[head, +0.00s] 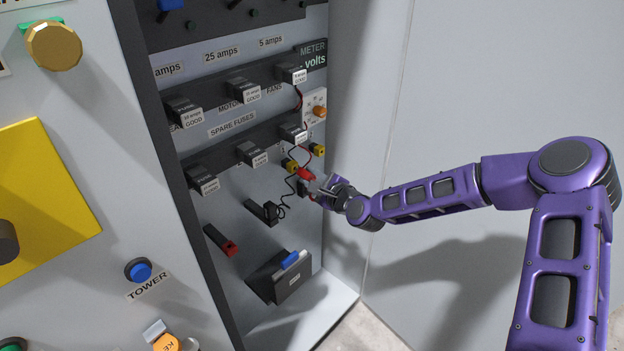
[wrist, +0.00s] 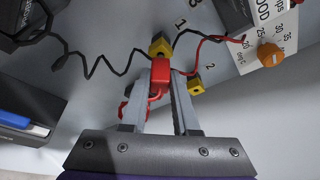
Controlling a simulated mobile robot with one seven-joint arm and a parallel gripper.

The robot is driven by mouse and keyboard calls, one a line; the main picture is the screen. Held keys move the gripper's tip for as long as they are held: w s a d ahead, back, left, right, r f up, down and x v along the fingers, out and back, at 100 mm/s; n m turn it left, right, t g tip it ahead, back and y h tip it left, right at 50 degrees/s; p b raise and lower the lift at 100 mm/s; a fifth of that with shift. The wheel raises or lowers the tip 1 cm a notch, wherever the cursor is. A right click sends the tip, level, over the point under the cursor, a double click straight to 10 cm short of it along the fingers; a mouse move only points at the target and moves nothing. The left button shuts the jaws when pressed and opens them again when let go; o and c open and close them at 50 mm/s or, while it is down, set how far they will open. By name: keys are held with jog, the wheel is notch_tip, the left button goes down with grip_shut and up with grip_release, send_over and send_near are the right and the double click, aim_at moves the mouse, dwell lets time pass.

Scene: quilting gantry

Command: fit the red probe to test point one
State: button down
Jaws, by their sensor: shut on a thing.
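My gripper (head: 319,184) is shut on the red probe (head: 305,174), with a red lead running from it. In the wrist view the red probe (wrist: 161,70) sits between the fingertips (wrist: 160,78). The yellow test point one (wrist: 160,46), beside the label "1", shows directly beyond the probe, which partly covers it. I cannot tell whether they touch. The yellow test point two (wrist: 194,86), beside the label "2", is just right of the fingers. In the head view test point one (head: 289,164) is up and left of the probe, and test point two (head: 318,150) above right.
A meter with an orange knob (head: 319,112) is above the test points. A black lead (wrist: 100,63) crosses near test point one. Fuse blocks (head: 293,133) line the rail. Below are a black clip (head: 262,212) and a box (head: 283,277) with a blue marker. A cabinet wall stands right.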

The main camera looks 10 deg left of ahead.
jog(key=shift+w+a, duration=0.35)
jog(key=shift+a, duration=0.25)
jog(key=c, duration=0.6)
grip_release()
jog(key=p+v, duration=0.1)
jog(key=v, duration=1.6)
jog(key=shift+s+p, duration=0.15)
jog(key=shift+p, duration=0.2)
jog(key=shift+d, duration=0.1)
